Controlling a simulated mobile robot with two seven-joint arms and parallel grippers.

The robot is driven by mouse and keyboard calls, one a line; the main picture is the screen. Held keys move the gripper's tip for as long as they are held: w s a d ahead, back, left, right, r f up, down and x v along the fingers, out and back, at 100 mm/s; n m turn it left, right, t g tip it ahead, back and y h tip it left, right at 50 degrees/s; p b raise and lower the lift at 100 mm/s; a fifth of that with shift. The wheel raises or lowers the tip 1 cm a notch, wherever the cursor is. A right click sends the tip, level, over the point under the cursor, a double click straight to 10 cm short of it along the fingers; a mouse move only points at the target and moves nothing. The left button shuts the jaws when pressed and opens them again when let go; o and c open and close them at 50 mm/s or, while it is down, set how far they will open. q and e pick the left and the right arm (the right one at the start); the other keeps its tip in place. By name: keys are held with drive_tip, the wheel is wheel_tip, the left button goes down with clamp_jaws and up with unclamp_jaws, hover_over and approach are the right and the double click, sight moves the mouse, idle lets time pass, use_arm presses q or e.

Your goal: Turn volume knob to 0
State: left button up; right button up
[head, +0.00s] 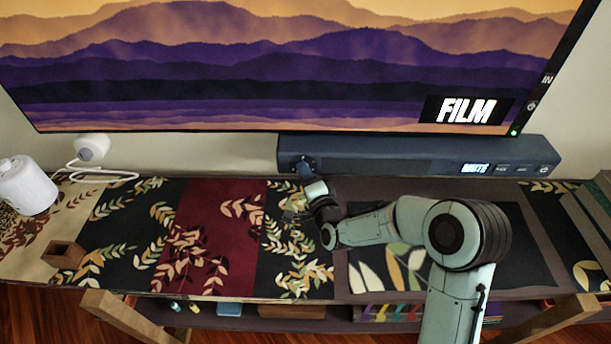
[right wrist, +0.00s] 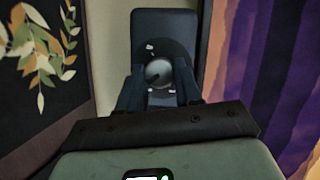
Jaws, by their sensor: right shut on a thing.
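The dark blue-grey soundbar (head: 400,155) stands on the shelf top below the screen. Its round volume knob (head: 303,164) is at the left end of its front, partly covered in the head view. The knob also shows in the right wrist view (right wrist: 158,72), with a light centre and small white marks around it. My right gripper (head: 306,174) reaches the knob from the front; in the right wrist view (right wrist: 158,84) its fingers are on either side of the knob, shut on it. The soundbar's lit display (head: 474,168) appears to read MUTE. My left gripper is out of view.
A large screen (head: 270,60) marked FILM hangs just above the soundbar. A white round device with a cable (head: 92,148), a white cylinder (head: 27,186) and a small wooden block (head: 64,254) are at the left. Grey books (head: 590,215) stand at the right edge.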

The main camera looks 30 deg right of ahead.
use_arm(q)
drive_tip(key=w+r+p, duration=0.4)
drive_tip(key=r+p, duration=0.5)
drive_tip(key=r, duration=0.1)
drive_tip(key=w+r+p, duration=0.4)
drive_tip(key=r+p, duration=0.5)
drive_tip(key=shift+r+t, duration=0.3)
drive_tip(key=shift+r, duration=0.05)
use_arm(e)
drive_tip(key=shift+w+a+r+n+g+h, duration=0.15)
drive_tip(key=shift+n+g+h, duration=1.3)
drive_tip(key=shift+n, duration=2)
drive_tip(key=shift+w+a+f+n+g+h, duration=0.2)
drive_tip(key=shift+n+g+h, duration=0.7)
drive_tip(key=shift+n+h, duration=1.8)
drive_tip(key=shift+w+a+r+n+g+h, duration=0.2)
drive_tip(key=shift+n+g+h, duration=0.85)
drive_tip(key=shift+n, duration=3.1)
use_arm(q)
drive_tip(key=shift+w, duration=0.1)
use_arm(e)
drive_tip(key=shift+s, duration=0.15)
